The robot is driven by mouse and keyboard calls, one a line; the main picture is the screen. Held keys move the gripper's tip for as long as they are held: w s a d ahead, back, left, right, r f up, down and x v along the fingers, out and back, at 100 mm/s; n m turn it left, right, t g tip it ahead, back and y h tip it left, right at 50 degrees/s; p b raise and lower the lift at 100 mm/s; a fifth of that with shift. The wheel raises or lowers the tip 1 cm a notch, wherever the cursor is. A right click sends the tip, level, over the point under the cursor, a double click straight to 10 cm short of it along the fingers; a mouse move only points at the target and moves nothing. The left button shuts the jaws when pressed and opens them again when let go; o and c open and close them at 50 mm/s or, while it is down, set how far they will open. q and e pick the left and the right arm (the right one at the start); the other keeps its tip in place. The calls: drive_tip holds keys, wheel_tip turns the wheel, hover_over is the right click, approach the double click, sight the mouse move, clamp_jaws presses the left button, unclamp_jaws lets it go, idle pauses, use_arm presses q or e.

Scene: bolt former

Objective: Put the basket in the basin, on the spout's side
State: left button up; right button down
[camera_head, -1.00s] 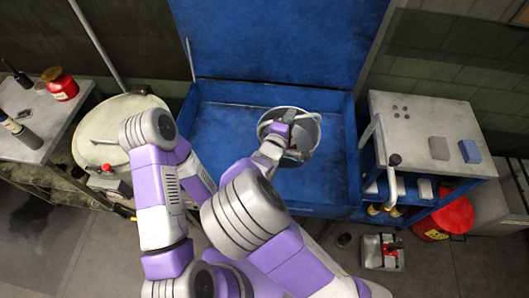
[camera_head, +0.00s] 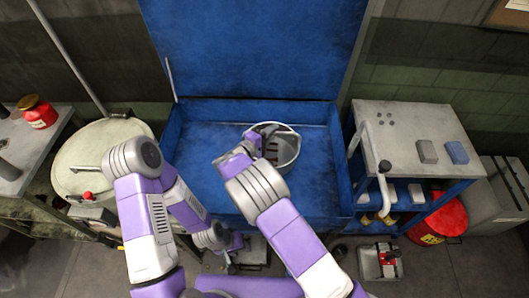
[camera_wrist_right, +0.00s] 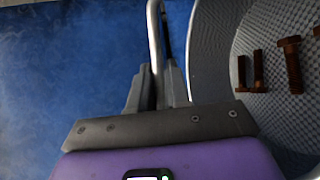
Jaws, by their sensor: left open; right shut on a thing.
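The round grey mesh basket (camera_head: 286,152) is over the right part of the blue basin (camera_head: 205,140). Whether it touches the basin floor I cannot tell. My right gripper (camera_head: 250,146) is at the basket's left side, shut on its handle. In the right wrist view the handle (camera_wrist_right: 154,40) stands between the fingers (camera_wrist_right: 157,88), and the basket's wall (camera_wrist_right: 207,60) is at the right with rusty bolts (camera_wrist_right: 291,65) inside. My left gripper (camera_head: 230,264) is open and empty, low in front of the basin. I cannot clearly make out the spout.
The basin's blue lid (camera_head: 255,45) stands open behind; a thin grey rod (camera_head: 170,80) rises at its left. A round pale drum (camera_head: 95,160) stands left. A grey-topped cart (camera_head: 405,130) with blocks stands right. The basin's left part is clear.

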wheel_tip(320, 180, down, 6)
drive_tip(key=shift+b, duration=0.55)
use_arm(q)
drive_tip(key=shift+f, duration=0.6)
use_arm(e)
drive_tip(key=c, duration=1.1)
unclamp_jaws()
